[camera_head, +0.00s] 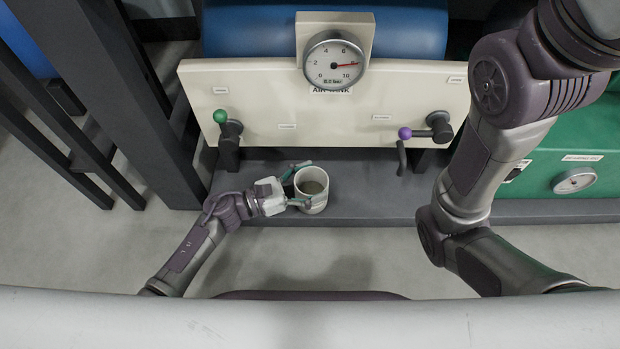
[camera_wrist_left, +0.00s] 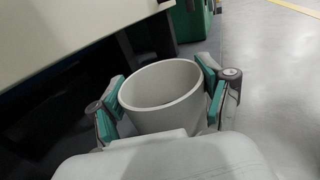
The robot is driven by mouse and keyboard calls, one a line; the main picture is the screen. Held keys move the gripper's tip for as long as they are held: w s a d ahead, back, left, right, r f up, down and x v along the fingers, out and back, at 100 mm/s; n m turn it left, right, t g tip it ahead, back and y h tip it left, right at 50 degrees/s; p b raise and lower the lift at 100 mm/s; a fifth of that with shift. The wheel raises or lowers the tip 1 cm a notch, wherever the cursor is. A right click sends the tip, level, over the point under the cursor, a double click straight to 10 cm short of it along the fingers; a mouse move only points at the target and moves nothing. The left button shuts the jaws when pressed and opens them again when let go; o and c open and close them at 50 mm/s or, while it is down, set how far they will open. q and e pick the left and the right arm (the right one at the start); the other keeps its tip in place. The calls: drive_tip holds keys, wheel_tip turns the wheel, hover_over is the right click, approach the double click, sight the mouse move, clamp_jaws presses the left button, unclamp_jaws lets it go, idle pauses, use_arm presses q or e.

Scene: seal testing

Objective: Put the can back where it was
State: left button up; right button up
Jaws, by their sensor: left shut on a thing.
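The can (camera_head: 312,184) is a pale, open-topped cylinder, seen from above in the head view, over the dark grey ledge (camera_head: 380,200) below the panel. My left gripper (camera_head: 298,186) is shut on it, with a green-padded finger on each side. In the left wrist view the can (camera_wrist_left: 162,98) stands upright between the two green pads. Whether its base touches the ledge cannot be told. My right arm shows at the right of the head view, but its gripper is out of view.
A cream panel (camera_head: 270,95) with a round gauge (camera_head: 335,63) stands behind the ledge. A green-knobbed lever (camera_head: 221,117) and a purple-knobbed lever (camera_head: 405,133) stick out from it. A green unit (camera_head: 560,155) is at the right. Dark posts (camera_head: 105,80) stand at the left.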

use_arm(q)
drive_tip(key=shift+f, duration=0.2)
drive_tip(key=o, duration=1.5)
drive_tip(key=shift+r, duration=0.1)
drive_tip(key=shift+r, duration=0.1)
drive_tip(key=shift+a+r+p, duration=0.15)
drive_tip(key=shift+p, duration=0.2)
drive_tip(key=p+v, duration=0.4)
drive_tip(key=v, duration=0.7)
drive_tip(key=shift+s+a, duration=0.2)
drive_tip(key=shift+a, duration=0.1)
